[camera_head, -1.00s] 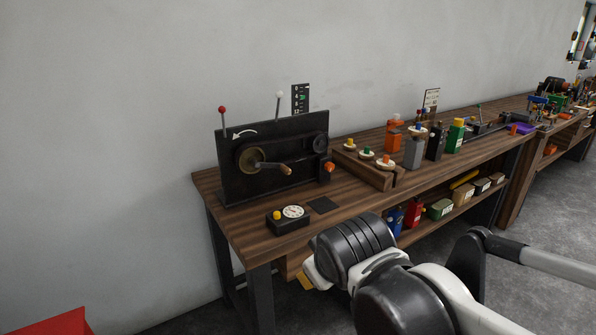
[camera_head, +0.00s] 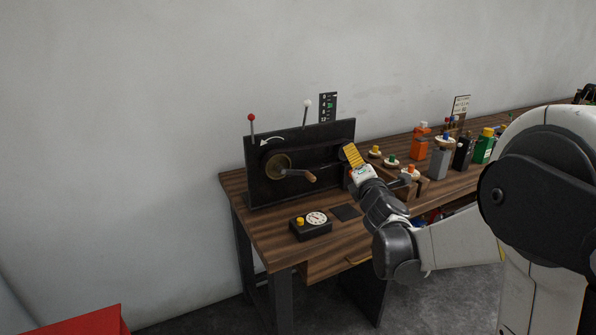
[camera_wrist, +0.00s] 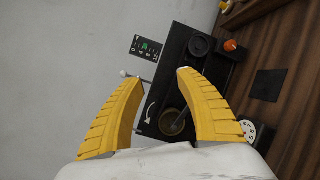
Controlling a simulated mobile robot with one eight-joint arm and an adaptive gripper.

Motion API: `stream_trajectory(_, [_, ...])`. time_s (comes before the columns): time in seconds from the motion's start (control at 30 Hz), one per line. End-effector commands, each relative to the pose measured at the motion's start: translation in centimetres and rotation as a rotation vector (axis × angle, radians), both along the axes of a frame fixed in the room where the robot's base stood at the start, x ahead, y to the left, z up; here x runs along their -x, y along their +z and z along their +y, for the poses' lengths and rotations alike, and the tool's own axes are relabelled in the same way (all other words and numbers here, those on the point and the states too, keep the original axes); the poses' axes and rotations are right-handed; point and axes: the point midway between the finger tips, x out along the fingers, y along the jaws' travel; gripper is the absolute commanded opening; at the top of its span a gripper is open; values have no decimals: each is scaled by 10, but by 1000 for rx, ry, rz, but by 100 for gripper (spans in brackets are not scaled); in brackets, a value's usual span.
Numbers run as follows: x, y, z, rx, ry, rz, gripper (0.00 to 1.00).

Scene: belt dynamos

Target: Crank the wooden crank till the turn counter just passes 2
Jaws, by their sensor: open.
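The wooden crank (camera_head: 301,175) sits on the front of a black upright panel (camera_head: 330,142), its arm running from a brass hub (camera_head: 278,166) down to the right. In the wrist view the brass hub (camera_wrist: 172,121) shows between my fingers, while the wooden grip seems hidden by the right finger. A small black plate with white marks and a green mark (camera_head: 327,107) stands behind the panel; its figures are too small to read for sure. It also shows in the wrist view (camera_wrist: 146,46). My gripper (camera_head: 348,148) has yellow fingers, open and empty, right of the crank and apart from it.
A red-knobbed lever (camera_head: 251,118) and a white-knobbed lever (camera_head: 307,103) rise above the panel. A black box with a dial and yellow button (camera_head: 312,228) stands in front. Wooden blocks with coloured knobs (camera_head: 391,161) lie right of my gripper.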

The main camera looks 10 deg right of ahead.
Motion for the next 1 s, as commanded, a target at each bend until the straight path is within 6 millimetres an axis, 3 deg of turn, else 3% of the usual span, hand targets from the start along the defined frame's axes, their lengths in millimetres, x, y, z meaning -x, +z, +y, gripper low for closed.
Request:
stream_trajectory(0.03, [-17,-10,4,136,44,-13,43])
stream_trajectory(0.13, [-38,-42,20,416,143,-37,43])
stream_trajectory(0.3, [-53,-103,41,769,278,-64,43])
stream_trajectory(0.4, [-54,-128,49,885,328,-72,43])
stream_trajectory(0.5, [-56,-140,52,937,351,-76,43])
stream_trajectory(0.67, [-72,-143,59,948,357,-77,43])
stream_trajectory(1.0, [-134,-143,80,945,355,-78,43])
